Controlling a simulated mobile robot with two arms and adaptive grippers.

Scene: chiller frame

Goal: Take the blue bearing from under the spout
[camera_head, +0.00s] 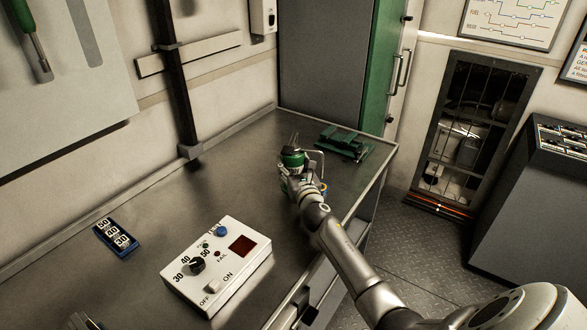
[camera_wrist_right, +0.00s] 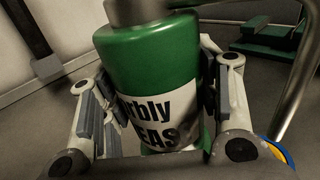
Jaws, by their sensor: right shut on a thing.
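My right gripper (camera_head: 292,178) is shut around a green canister (camera_head: 291,158) with a white label, standing on the workbench. In the right wrist view, the fingers (camera_wrist_right: 155,130) press on both sides of the canister (camera_wrist_right: 150,60), whose lettering is partly cut off. A bent metal tube, the spout (camera_head: 320,157), shows to its right. The blue bearing (camera_head: 323,189), with some yellow, shows just right of the gripper, low by the tube and mostly hidden by my wrist. Its edge also shows in the right wrist view (camera_wrist_right: 277,150).
A green metal fixture (camera_head: 345,143) stands behind and to the right, near the bench's right edge. A white control box (camera_head: 217,265) and a blue holder with number tags (camera_head: 115,237) are in front and to the left. The bench's (camera_head: 180,210) back left is clear.

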